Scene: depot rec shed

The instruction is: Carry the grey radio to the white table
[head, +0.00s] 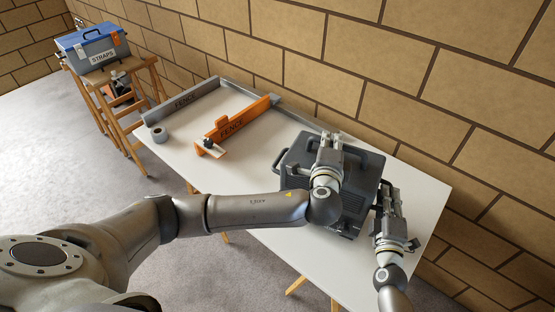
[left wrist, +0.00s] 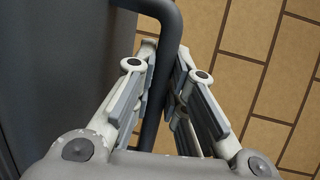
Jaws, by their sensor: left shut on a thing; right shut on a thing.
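The grey radio (head: 360,182) is dark and boxy, with a handle bar (left wrist: 166,50) along its far side. It lies at the right part of the white table (head: 245,172); I cannot tell whether it touches the top. My left gripper (head: 331,143) reaches over the radio and is shut on the handle bar; in the left wrist view the fingers (left wrist: 160,75) stand on both sides of the bar. My right gripper (head: 386,195) is shut on the radio at its right side, though its fingertips are hard to see. The arms hide part of the radio.
An orange fence (head: 240,119) and a grey fence (head: 182,102) lie on the table's left half, with a tape roll (head: 159,134) near them. A blue straps box (head: 90,45) sits on a wooden stool (head: 136,128) at far left. A block wall (head: 300,40) runs behind the table.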

